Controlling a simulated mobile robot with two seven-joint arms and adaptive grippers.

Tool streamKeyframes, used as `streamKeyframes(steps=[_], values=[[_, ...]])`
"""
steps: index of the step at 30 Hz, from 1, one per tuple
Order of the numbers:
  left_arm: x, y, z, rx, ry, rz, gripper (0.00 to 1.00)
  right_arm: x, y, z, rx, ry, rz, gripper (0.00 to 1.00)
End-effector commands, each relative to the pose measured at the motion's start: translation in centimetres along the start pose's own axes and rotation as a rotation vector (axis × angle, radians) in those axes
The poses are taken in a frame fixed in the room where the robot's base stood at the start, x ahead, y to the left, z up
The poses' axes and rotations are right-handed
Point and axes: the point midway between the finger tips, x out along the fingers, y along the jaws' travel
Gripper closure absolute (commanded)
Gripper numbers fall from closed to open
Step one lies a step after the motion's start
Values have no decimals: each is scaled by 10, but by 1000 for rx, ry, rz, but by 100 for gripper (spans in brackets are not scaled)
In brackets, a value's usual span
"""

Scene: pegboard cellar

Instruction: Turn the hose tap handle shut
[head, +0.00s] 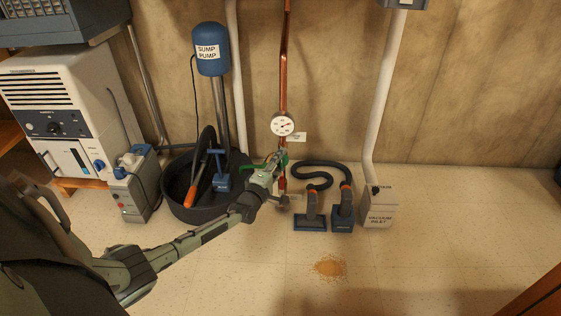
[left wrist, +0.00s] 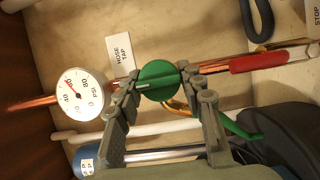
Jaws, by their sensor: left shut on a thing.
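The hose tap handle (left wrist: 157,82) is a round green knob with a raised bar across its face, on a copper pipe (head: 285,70). A "HOSE TAP" label (left wrist: 118,49) sits beside it in the left wrist view. My left gripper (left wrist: 161,80) is shut on the green knob, one finger on each side. In the head view my left gripper (head: 276,168) reaches the pipe below the gauge and hides most of the handle. My right gripper is not in view.
A pressure gauge (head: 283,124) is just above the tap. A black tub (head: 180,210) stands left, vacuum tools (head: 311,212) right. Open floor with spilled grains (head: 330,267) lies in front.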

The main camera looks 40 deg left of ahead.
Motion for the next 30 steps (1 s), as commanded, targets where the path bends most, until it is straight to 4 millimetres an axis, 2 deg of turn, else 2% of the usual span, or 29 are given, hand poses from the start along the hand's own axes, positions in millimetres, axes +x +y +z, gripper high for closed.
streamKeyframes(steps=[15,16,20,30], values=[[2,2,-4,-17,5,10,91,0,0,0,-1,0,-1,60],[2,2,-4,-17,5,10,58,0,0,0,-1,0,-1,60],[1,1,-3,-17,4,9,42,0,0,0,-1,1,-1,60],[-2,0,-1,-16,1,7,40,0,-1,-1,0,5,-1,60]])
